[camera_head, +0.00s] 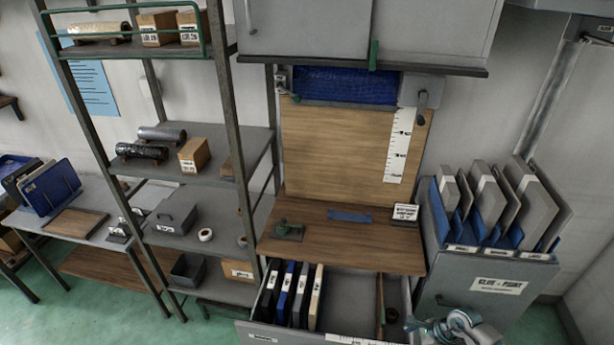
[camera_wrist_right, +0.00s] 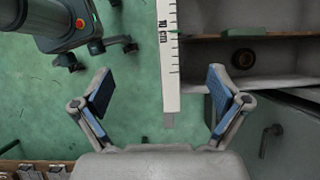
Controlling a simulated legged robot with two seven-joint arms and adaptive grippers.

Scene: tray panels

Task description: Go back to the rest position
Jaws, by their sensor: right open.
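My right gripper (camera_head: 418,328) is at the bottom right of the head view, beside the right side of an open drawer (camera_head: 256,330). In the right wrist view the right gripper (camera_wrist_right: 160,88) has its two blue-padded fingers wide apart. A white scale strip (camera_wrist_right: 169,60) marked 10 cm shows between the fingers in that view, with no finger touching it. The same kind of strip (camera_head: 355,340) lies along the drawer's front edge in the head view. My left gripper is not in view.
The drawer holds several upright binders (camera_head: 300,290) under a wooden worktop (camera_head: 350,240). A grey cabinet with slanted panels (camera_head: 480,285) stands on the right, close to my right arm. A metal shelf rack (camera_head: 205,215) stands left. Green floor (camera_head: 80,320) is open at lower left.

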